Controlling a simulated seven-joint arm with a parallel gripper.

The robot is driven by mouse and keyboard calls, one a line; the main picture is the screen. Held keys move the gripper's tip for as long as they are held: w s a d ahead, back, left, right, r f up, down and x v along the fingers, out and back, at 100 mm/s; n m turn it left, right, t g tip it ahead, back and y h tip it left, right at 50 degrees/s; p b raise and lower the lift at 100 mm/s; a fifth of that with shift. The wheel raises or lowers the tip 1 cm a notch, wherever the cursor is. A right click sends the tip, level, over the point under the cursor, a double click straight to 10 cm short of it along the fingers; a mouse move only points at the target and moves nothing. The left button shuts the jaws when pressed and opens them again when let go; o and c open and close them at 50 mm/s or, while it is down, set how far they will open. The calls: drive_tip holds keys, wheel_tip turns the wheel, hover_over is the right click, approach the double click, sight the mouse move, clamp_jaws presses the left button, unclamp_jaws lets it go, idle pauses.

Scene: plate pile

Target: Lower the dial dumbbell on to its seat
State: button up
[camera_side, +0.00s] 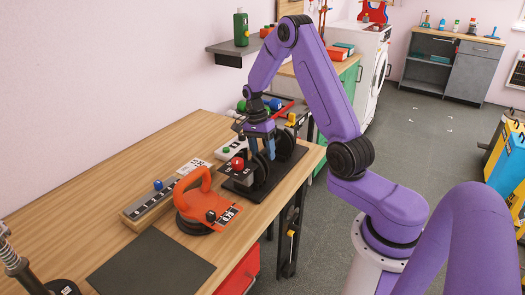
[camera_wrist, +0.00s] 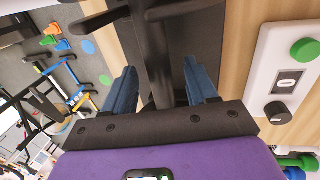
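The dial dumbbell (camera_side: 261,170) has black round plates at both ends and stands at a dark flat base (camera_side: 243,187) near the table's right edge. I cannot tell whether it is fully down in its seat. My gripper (camera_side: 261,146) is above it with its blue fingers pointing down between the two plate ends. In the wrist view the dark handle (camera_wrist: 158,65) runs between the fingers of my gripper (camera_wrist: 160,78). Gaps show on both sides of the handle, so the fingers look open around it. The handle's underside is hidden.
An orange kettlebell-like weight (camera_side: 205,207) stands left of the base, beside a grey block with a blue knob (camera_side: 150,201). A white panel with a green button (camera_side: 229,149) lies behind. A dark mat (camera_side: 150,265) lies at the front.

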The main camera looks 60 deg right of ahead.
drive_tip(key=w+r, duration=0.3)
drive_tip(key=r, duration=1.4)
drive_tip(key=shift+w+d, duration=0.2)
drive_tip(key=shift+d, duration=0.05)
drive_tip(key=s+a+n+t+h, duration=0.1)
drive_tip(key=s+a+n, duration=0.3)
drive_tip(key=a+n, duration=0.45)
drive_tip(key=s+a+n, duration=0.5)
drive_tip(key=a+n, duration=0.1)
drive_tip(key=a, duration=0.6)
drive_tip(key=s+a+f+n, duration=0.1)
drive_tip(key=s+f+n, duration=0.1)
drive_tip(key=s+n, duration=0.6)
drive_tip(key=s+a+f+n+t+y, duration=0.1)
drive_tip(key=s+a+f+n, duration=0.1)
drive_tip(key=s+n, duration=0.6)
drive_tip(key=s, duration=0.6)
drive_tip(key=shift+w+a, duration=0.1)
